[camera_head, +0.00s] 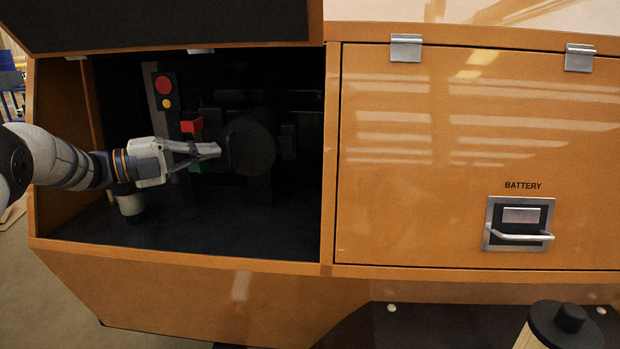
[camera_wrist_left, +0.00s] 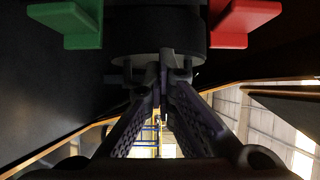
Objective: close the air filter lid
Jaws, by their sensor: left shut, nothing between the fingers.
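A dark round part (camera_head: 252,143), apparently the air filter lid or its housing, stands inside the open left compartment. Its details are lost in shadow. A red tab (camera_head: 192,126) and a green tab (camera_head: 195,166) show just left of it. My left gripper (camera_head: 219,150) is shut and empty, with its tips at the left side of the round part. In the left wrist view the closed fingertips (camera_wrist_left: 166,78) are at the grey edge of the dark round part (camera_wrist_left: 155,30), between the green tab (camera_wrist_left: 75,22) and red tab (camera_wrist_left: 240,20). I cannot tell whether they touch. My right gripper is not in view.
The compartment's hatch (camera_head: 160,22) is raised overhead. The closed BATTERY door (camera_head: 440,170) is at right. Another pale cylinder with a black top (camera_head: 566,325) is at bottom right.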

